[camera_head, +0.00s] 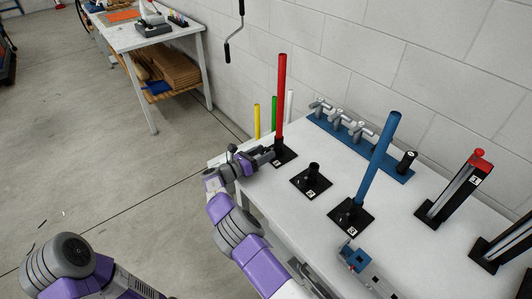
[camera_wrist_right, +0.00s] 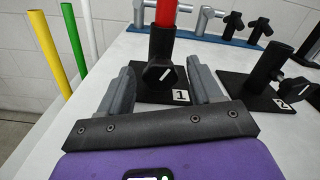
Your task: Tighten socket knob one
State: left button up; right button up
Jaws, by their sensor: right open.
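Socket one is a black holder on a square black base (camera_head: 288,159) labelled 1, with a red rod (camera_head: 281,95) standing upright in it. Its black knob (camera_wrist_right: 158,75) faces the camera in the right wrist view, where the red rod's lower end (camera_wrist_right: 166,14) also shows. My right gripper (camera_wrist_right: 162,82) is open, with one grey finger on each side of the knob. I cannot tell whether the fingers touch it. In the head view, my right gripper (camera_head: 267,154) is low beside the socket and hides the knob. My left gripper is out of the picture.
A blue rail with clamps (camera_head: 350,146) runs along the wall. Yellow (camera_head: 257,121), green (camera_head: 274,112) and white rods stand behind.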

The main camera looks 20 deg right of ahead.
jog(key=shift+x, duration=0.8)
jog(key=shift+c, duration=0.4)
jog(key=c, duration=1)
